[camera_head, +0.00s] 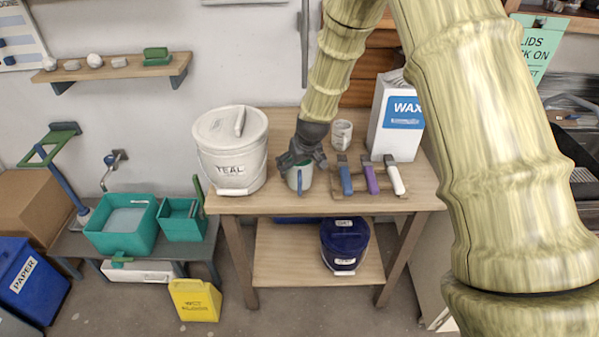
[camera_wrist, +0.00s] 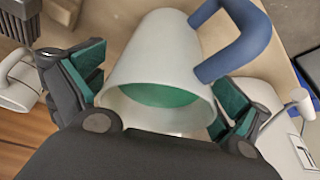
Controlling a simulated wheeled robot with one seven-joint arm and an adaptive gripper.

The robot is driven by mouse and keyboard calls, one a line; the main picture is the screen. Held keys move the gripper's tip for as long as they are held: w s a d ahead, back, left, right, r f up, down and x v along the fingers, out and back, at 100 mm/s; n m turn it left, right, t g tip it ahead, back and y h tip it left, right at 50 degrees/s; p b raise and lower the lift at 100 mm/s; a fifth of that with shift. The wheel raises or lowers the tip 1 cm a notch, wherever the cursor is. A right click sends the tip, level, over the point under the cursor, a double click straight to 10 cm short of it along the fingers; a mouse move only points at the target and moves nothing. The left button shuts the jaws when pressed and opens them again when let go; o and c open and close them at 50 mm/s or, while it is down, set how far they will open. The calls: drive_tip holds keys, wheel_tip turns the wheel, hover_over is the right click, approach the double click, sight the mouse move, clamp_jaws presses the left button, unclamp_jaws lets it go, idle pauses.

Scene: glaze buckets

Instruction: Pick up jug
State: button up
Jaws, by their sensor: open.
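The jug (camera_head: 298,181) is a white cup with a blue handle. It stands on the wooden table between the large white bucket and the row of tools. In the wrist view the jug (camera_wrist: 160,55) shows its open mouth, green inside, with its blue handle (camera_wrist: 240,38) at upper right. My gripper (camera_head: 301,160) is at the jug's top, seen from above in the head view. In the wrist view my open gripper (camera_wrist: 158,90) has one green-padded finger on each side of the jug. The right finger is close to the wall; contact cannot be told.
A white lidded bucket marked TEAL (camera_head: 230,155) stands left of the jug. Tools with blue, purple and white handles (camera_head: 371,180) lie to its right. A white cup (camera_head: 342,134) and a WAX box (camera_head: 396,115) stand behind. A dark blue bucket (camera_head: 345,243) is on the shelf below.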

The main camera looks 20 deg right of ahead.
drive_tip(key=shift+f, duration=0.15)
drive_tip(key=shift+w, duration=0.1)
drive_tip(key=c, duration=1.5)
drive_tip(key=shift+r, duration=0.3)
drive_tip(key=shift+s+a+r+b, duration=0.7)
drive_tip(key=shift+s+b, duration=0.35)
drive_tip(key=shift+s, duration=1.5)
drive_tip(key=shift+s+a+r+b, duration=0.55)
drive_tip(key=shift+s+r+b, duration=0.4)
drive_tip(key=shift+s, duration=1.6)
drive_tip(key=shift+s+a+r+b, duration=0.65)
drive_tip(key=shift+s+b, duration=0.55)
drive_tip(key=shift+s, duration=1.35)
drive_tip(key=shift+f, duration=0.1)
